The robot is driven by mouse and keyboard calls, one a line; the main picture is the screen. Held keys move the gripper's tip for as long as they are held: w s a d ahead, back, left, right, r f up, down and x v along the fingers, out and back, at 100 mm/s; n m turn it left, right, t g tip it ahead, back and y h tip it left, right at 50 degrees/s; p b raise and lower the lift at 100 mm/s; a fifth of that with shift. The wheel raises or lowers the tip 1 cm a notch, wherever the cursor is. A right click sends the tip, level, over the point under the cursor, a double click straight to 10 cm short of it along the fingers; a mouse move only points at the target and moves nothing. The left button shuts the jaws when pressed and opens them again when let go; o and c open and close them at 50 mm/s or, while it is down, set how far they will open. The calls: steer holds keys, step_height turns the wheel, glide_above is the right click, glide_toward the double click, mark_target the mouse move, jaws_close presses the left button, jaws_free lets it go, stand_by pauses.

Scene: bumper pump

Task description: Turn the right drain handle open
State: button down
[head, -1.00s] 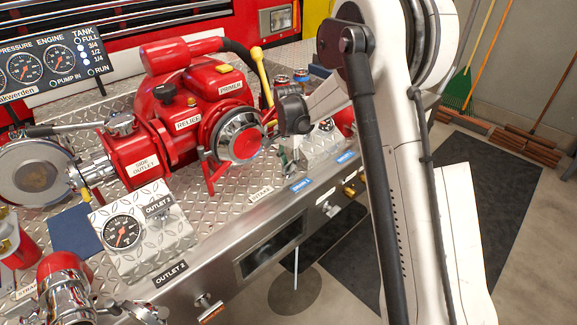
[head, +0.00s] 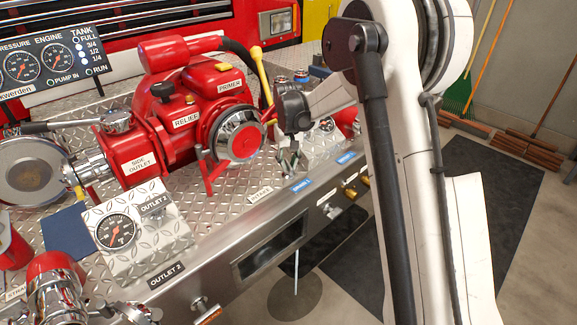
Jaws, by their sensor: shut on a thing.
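My gripper (head: 289,162) hangs fingers-down at the edge of the metal deck, right of the red pump. Its fingers are close together, shut on a small handle that they mostly cover; I take it as the right drain handle. How far the handle is turned cannot be made out. One blue label (head: 301,184) lies just below the fingers on the panel edge, and another blue label (head: 347,157) lies farther right.
The red pump (head: 200,120) with its chrome cap (head: 237,136) stands close left of my gripper. A gauge box (head: 135,230) stands at the lower left. Brass fittings (head: 363,185) stick out of the front panel. Brooms lean at the far right.

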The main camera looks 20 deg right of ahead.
mark_target(289, 163)
steer(key=shift+n+b, duration=0.3)
steer(key=shift+n, duration=2)
steer(key=c, duration=1.8)
jaws_free()
steer(key=shift+r, duration=0.1)
step_height(289, 163, up, 12)
steer(key=shift+f, duration=0.1)
steer(key=shift+s, duration=0.1)
